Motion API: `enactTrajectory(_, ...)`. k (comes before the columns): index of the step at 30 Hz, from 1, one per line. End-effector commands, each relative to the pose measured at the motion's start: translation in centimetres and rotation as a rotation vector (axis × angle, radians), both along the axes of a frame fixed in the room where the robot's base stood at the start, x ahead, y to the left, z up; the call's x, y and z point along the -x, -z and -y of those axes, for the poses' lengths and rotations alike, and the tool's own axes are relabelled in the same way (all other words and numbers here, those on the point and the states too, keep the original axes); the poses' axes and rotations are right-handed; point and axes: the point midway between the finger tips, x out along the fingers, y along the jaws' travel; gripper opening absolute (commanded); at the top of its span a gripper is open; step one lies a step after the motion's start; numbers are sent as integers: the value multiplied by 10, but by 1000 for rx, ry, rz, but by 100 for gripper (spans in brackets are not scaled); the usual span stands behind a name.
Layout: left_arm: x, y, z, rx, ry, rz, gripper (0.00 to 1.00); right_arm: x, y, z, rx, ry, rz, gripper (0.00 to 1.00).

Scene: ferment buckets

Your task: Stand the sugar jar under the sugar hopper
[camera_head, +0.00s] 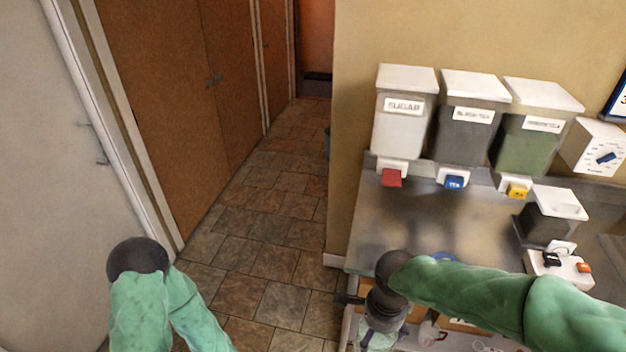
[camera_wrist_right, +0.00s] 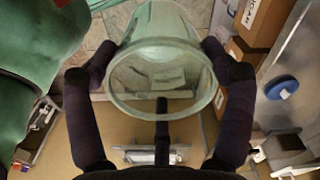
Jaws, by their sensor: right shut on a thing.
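The sugar hopper (camera_head: 402,130) is a pale bin with a white lid and a SUGAR label, wall-mounted at the back left of the counter. Its red lever (camera_head: 391,178) sits below it. My right gripper (camera_wrist_right: 158,80) is shut around a clear greenish glass jar (camera_wrist_right: 160,30), whose open rim faces the wrist camera. In the head view the jar (camera_head: 376,337) shows partly at the bottom edge, below my right wrist, in front of the counter. I cannot read a label on it. My left arm is at the lower left; its gripper is out of view.
The steel counter (camera_head: 405,225) is clear below the sugar hopper. Dark tea (camera_head: 466,130) and green (camera_head: 532,135) hoppers stand to its right. A small white-lidded device (camera_head: 553,215) and a switch box (camera_head: 560,264) are on the counter's right. Cardboard boxes (camera_wrist_right: 262,20) sit beside the jar.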

Motion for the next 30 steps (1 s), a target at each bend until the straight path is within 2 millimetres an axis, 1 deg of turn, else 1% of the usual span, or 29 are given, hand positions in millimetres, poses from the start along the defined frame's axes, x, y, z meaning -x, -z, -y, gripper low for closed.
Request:
enactTrajectory(1,0,5,0,0,0,0,40,-7,9,2,1,-56,-3,24)
enactTrajectory(12,0,27,0,0,0,0,40,-57,70,15,2,-610,-4,24)
enactTrajectory(21,0,43,0,0,0,0,40,-92,123,29,0,-1045,-5,24)
enactTrajectory(25,0,47,0,0,0,0,40,-101,140,33,-2,-1180,-5,24)
enactTrajectory(30,0,50,0,0,0,0,40,-107,151,36,-1,-1277,-3,24)
